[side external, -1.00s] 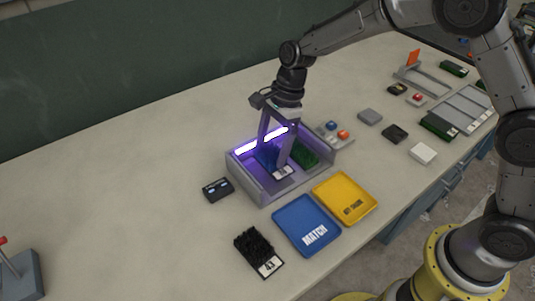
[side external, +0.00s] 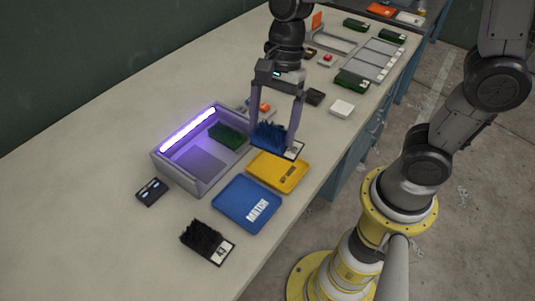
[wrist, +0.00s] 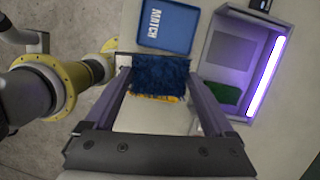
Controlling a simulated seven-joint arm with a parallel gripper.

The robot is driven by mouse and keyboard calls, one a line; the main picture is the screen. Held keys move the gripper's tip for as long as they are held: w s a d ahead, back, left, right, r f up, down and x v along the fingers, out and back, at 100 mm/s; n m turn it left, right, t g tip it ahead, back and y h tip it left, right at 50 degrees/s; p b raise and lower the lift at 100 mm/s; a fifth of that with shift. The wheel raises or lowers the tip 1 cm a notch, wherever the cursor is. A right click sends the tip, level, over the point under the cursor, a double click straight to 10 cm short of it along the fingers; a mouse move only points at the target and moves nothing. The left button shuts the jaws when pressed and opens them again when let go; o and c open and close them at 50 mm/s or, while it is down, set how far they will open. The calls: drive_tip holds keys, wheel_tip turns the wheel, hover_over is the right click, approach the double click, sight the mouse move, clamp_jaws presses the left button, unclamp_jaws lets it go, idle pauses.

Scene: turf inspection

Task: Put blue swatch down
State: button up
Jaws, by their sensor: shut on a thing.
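The blue swatch (side external: 268,136) is a tuft of blue turf on a dark card with a white label. My gripper (side external: 278,140) is shut on it and holds it above the far part of the yellow tray (side external: 290,184). In the wrist view the blue swatch (wrist: 160,74) lies between the two fingers and hides most of the yellow tray. The blue tray (side external: 235,210) marked MATCH stands beside the yellow one and is empty. I cannot tell the exact gap between swatch and tray.
The lit inspection box (side external: 185,172) holds a green swatch (side external: 226,136) and has an empty spot. A black swatch (side external: 205,242) lies near the blue tray, and a small dark device (side external: 151,192) beside the box. A white block (side external: 341,109) and a rack (side external: 378,60) are farther back.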

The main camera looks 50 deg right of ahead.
drive_tip(key=s+d+m, duration=0.1)
drive_tip(key=s+d, duration=0.5)
drive_tip(key=s, duration=0.6)
drive_tip(key=w+a+f, duration=0.1)
drive_tip(key=w+f, duration=0.1)
drive_tip(key=w, duration=0.2)
drive_tip(key=w+f, duration=0.3)
drive_tip(key=w, duration=0.1)
drive_tip(key=w+a+f, duration=0.1)
drive_tip(key=w+f, duration=0.2)
drive_tip(key=w, duration=0.2)
drive_tip(key=shift+a+f, duration=0.1)
drive_tip(key=shift+a, duration=0.2)
drive_tip(key=shift+w+f, duration=0.15)
drive_tip(key=shift+f, duration=0.85)
drive_tip(key=shift+w+f, duration=0.15)
drive_tip(key=shift+f, duration=0.85)
drive_tip(key=shift+f, duration=0.1)
drive_tip(key=o, duration=1.2)
drive_tip(key=shift+c, duration=0.2)
